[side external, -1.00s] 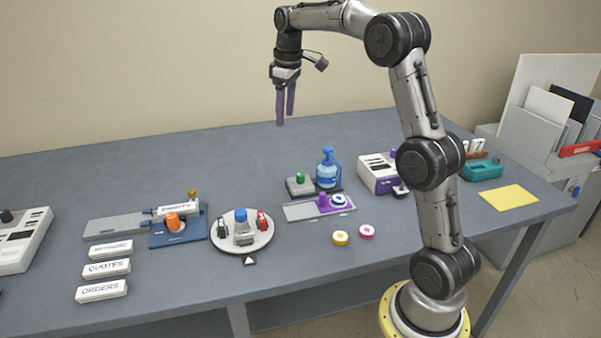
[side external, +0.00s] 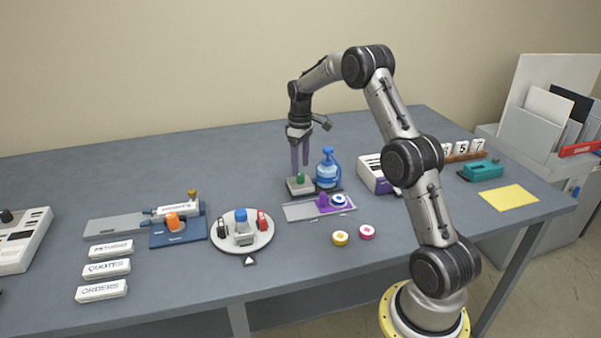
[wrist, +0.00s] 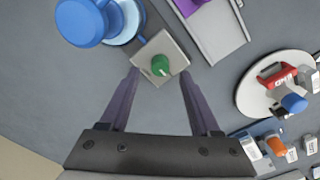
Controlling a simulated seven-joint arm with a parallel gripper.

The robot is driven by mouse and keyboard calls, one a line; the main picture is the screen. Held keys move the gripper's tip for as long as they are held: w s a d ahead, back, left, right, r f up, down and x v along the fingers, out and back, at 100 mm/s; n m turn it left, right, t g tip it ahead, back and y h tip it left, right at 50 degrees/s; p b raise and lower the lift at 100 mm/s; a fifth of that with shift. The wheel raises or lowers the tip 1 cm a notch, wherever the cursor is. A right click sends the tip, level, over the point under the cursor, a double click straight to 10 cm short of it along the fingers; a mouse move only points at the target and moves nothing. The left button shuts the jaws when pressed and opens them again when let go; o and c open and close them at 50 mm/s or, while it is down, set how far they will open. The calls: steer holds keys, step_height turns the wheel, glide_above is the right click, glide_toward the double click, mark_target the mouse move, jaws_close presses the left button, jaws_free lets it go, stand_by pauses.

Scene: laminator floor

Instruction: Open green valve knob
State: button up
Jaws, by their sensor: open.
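The green valve knob (side external: 300,177) sits on top of a small grey box (side external: 299,187) beside a blue jug (side external: 328,168). In the wrist view the knob (wrist: 160,65) has a white pointer mark and lies ahead of and between the two fingers. My gripper (side external: 300,168) points down with its purple fingers just above the grey box. I cannot tell from these views whether a finger touches the box.
The blue jug stands close to the right of the knob. A round turntable (side external: 259,243) is at front left. The table behind my gripper is clear.

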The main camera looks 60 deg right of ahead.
mark_target(300, 174)
steer(key=shift+f, duration=1.75)
jaws_close()
